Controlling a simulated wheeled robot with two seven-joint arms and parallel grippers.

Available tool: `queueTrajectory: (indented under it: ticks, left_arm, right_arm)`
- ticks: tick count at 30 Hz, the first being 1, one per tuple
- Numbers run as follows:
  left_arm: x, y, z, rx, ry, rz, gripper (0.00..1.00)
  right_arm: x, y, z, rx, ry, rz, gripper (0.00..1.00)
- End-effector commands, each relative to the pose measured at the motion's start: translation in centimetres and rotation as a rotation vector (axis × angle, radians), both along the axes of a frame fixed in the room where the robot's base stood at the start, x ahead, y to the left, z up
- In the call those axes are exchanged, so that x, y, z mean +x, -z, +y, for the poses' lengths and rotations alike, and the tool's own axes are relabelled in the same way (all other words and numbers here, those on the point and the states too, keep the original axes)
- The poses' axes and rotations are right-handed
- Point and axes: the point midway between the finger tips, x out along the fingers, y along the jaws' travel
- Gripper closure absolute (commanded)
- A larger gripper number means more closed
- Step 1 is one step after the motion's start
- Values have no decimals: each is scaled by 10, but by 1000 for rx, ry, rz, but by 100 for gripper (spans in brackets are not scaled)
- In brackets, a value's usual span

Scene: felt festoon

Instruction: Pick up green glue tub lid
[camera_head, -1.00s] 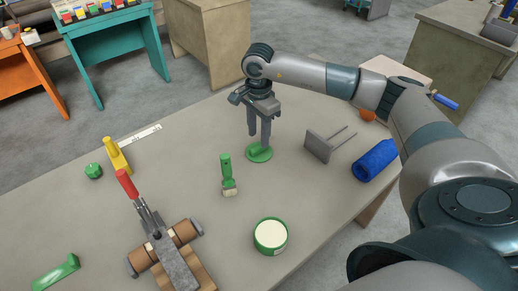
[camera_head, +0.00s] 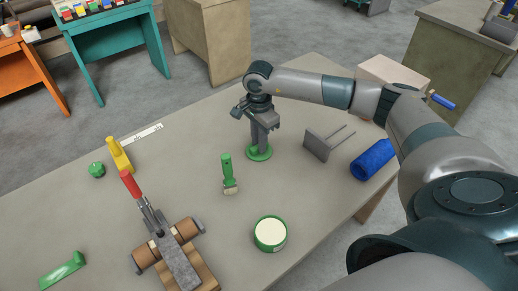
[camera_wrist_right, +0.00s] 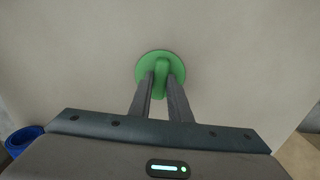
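The green glue tub lid (camera_head: 259,153) is a round disc with a raised grip bar, lying flat on the table. In the right wrist view the lid (camera_wrist_right: 145,68) shows straight ahead, its bar between my fingertips. My right gripper (camera_head: 258,148) points down over it. In the wrist view the fingers of the right gripper (camera_wrist_right: 162,82) are closed in on both sides of the bar. The open green glue tub (camera_head: 270,234), with pale contents, stands nearer the front. My left gripper is not in view.
A green-handled brush (camera_head: 228,174) lies left of the lid. A grey plate with two prongs (camera_head: 318,146) and a blue roll (camera_head: 373,160) are to the right. A red-handled clamp (camera_head: 155,225) stands front left. Table around the lid is clear.

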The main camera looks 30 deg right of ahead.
Motion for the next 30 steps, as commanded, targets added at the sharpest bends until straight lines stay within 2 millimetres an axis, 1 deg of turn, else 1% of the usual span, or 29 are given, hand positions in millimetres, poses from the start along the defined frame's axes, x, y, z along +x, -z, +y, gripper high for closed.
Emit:
queueTrajectory:
  ticks: [1, 2, 11, 16, 20, 24, 25, 26, 27, 30]
  left_arm:
    - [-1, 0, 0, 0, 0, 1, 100]
    - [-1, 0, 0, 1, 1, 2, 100]
    - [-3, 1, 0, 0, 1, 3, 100]
    - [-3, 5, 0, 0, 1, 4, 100]
    - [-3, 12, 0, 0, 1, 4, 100]
    - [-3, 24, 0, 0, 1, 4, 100]
    - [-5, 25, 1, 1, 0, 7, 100]
    - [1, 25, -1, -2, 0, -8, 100]
    - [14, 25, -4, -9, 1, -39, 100]
    - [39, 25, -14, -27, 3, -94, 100]
  right_arm:
    - [0, 0, 0, 0, 0, 0, 97]
    - [0, 0, 0, 0, 0, 0, 100]
    - [0, 0, 0, 0, 0, -1, 100]
    - [1, -6, 0, 0, 1, -3, 100]
    - [1, -17, 0, 0, 0, -4, 100]
    - [1, -38, 0, -1, -1, -5, 100]
    - [-2, -42, -4, -2, 1, -4, 100]
    - [-7, -44, -8, -2, 2, -3, 100]
    - [-12, -47, -12, -2, 2, -2, 100]
    - [-25, -57, -22, -2, 2, -2, 100]
